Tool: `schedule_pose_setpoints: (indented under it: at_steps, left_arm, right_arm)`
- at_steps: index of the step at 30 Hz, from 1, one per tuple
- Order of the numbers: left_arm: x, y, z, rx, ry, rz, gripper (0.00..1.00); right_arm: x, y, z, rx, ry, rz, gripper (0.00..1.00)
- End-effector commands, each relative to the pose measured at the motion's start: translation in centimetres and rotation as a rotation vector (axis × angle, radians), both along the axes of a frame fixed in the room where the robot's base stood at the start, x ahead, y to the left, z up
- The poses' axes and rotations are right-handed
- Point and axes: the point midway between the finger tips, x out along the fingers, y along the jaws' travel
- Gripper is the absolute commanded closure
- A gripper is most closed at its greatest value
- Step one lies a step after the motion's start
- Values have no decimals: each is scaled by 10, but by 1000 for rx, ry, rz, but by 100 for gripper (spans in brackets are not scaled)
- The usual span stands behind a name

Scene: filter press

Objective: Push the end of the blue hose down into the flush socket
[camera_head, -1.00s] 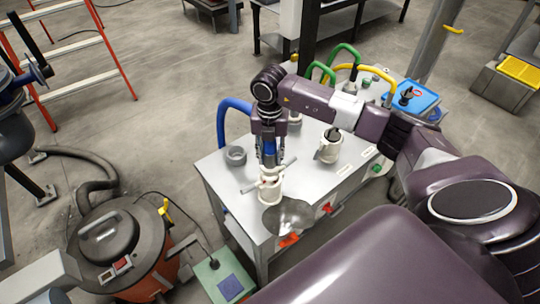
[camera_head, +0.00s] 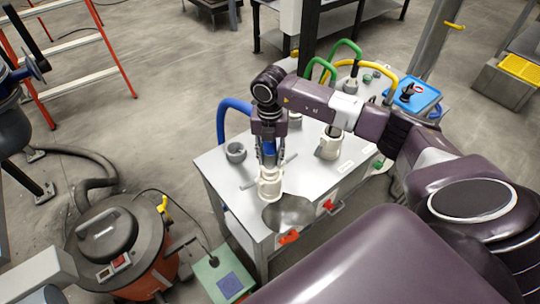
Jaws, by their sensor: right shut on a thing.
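My right gripper (camera_head: 268,142) points down over the front left part of the metal table. It is shut on the end part of the blue hose (camera_head: 232,104), which arcs up behind the gripper from the table's left side. A short blue stretch shows between the fingers. Directly below is a white fitting (camera_head: 270,187), upright and in line with the hose end. The hose end meets the fitting's top, but the fingers hide how deep it sits. I cannot tell from markings whether this fitting is the flush socket. My left gripper is not in view.
A grey ring-shaped socket (camera_head: 235,153) and another white fitting (camera_head: 330,143) stand on the table (camera_head: 215,172). Green (camera_head: 346,46) and yellow (camera_head: 380,72) hoses and a blue tray (camera_head: 413,97) are farther back.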

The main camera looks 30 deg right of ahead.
Motion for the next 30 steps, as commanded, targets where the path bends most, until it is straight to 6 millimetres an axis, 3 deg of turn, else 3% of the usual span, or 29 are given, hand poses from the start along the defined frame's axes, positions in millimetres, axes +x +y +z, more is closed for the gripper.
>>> schedule_pose_setpoints:
  at_steps: [30]
  left_arm:
    - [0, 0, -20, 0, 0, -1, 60]
  right_arm:
    - [0, 0, -26, 1, -2, 0, 100]
